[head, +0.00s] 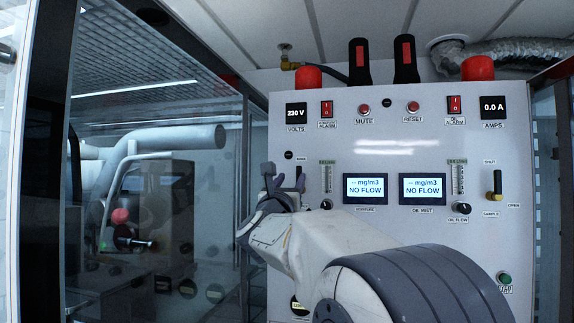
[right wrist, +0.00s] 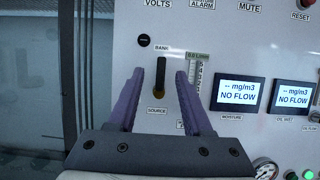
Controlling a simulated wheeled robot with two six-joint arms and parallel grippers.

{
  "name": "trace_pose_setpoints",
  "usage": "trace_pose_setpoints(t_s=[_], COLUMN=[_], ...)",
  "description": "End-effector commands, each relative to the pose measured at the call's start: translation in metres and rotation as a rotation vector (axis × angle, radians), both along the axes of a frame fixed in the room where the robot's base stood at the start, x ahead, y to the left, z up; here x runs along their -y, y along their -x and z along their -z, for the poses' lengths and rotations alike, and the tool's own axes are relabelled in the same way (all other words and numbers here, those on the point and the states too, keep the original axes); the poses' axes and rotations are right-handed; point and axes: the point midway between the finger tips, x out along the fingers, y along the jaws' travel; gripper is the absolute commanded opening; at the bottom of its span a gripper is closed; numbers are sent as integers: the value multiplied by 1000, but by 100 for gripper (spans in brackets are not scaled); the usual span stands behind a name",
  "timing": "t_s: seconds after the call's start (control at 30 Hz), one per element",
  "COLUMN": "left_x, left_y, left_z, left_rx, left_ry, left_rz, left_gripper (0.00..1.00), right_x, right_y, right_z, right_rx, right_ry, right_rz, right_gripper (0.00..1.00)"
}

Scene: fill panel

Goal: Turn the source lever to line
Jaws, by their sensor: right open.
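The source lever (right wrist: 160,78) is a slim black handle with a brass-coloured lower end, on the white panel (right wrist: 228,50). It stands upright, its tip toward the BANK label, with the SOURCE label below it. No line label can be read. In the head view the lever (head: 299,172) shows at the panel's left side, just past my gripper. My right gripper (head: 285,179) is open. In the right wrist view its purple fingers (right wrist: 159,76) stand one on each side of the lever, with gaps on both sides. Whether the fingertips reach the lever's depth is unclear. My left gripper is not in view.
A flow gauge (right wrist: 192,75) stands close right of the lever. Two screens (head: 365,189) (head: 422,189) read NO FLOW. The sample lever (head: 495,185) is at the far right. A glass-fronted cabinet (head: 150,250) lies left of the panel. My right arm covers the panel's lower middle.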

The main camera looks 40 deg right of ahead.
Motion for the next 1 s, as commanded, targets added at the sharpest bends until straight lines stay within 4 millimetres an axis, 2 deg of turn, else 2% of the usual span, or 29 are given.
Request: trace_pose_setpoints(t_s=[0.03,0.2,0.4,0.6,0.9,0.97,1.0], left_x=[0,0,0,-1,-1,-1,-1], left_y=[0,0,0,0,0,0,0], left_z=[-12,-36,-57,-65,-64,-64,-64], left_rx=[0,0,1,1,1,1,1], left_ry=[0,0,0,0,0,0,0], left_rz=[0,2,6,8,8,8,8], left_gripper=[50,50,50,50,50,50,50], right_x=[9,36,56,65,65,65,65], right_y=[-5,-23,-43,-52,-54,-54,-54], right_z=[-8,-21,-32,-34,-33,-33,-33], right_rx=[-5,-7,-6,-5,-5,-5,-5], right_ry=[1,-1,0,0,1,1,1], right_rz=[5,9,5,3,0,0,0], right_gripper=[50,50,50,50,50,31,16])
